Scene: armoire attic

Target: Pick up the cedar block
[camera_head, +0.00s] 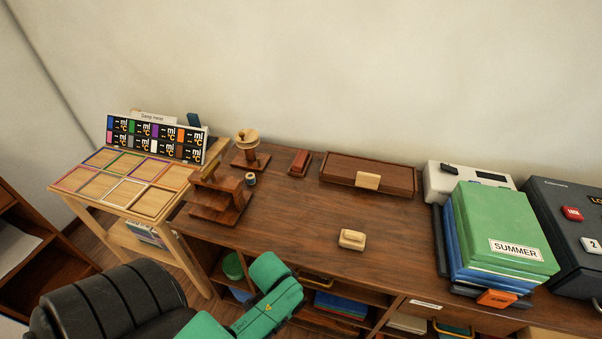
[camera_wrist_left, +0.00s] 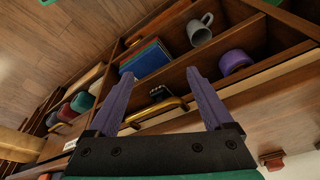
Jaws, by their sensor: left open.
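The block I take for the cedar block (camera_head: 352,240) is a small pale wooden block lying alone on the bare front middle of the brown desk (camera_head: 300,225). I cannot make it out in the left wrist view. My green left arm comes up from the bottom in the head view, left of the block and apart from it; its fingers are hidden there. In the left wrist view my left gripper (camera_wrist_left: 160,90) has its two purple fingers spread, with nothing held between them. It faces the open shelves under the desk. My right gripper is not in view.
A long brown box (camera_head: 340,169) with a pale piece at its front lies behind the block. A green folder stack (camera_head: 500,235) stands right, wooden stands (camera_head: 220,200) left. A gold handle (camera_wrist_left: 155,110) and grey mug (camera_wrist_left: 200,30) show under the desk.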

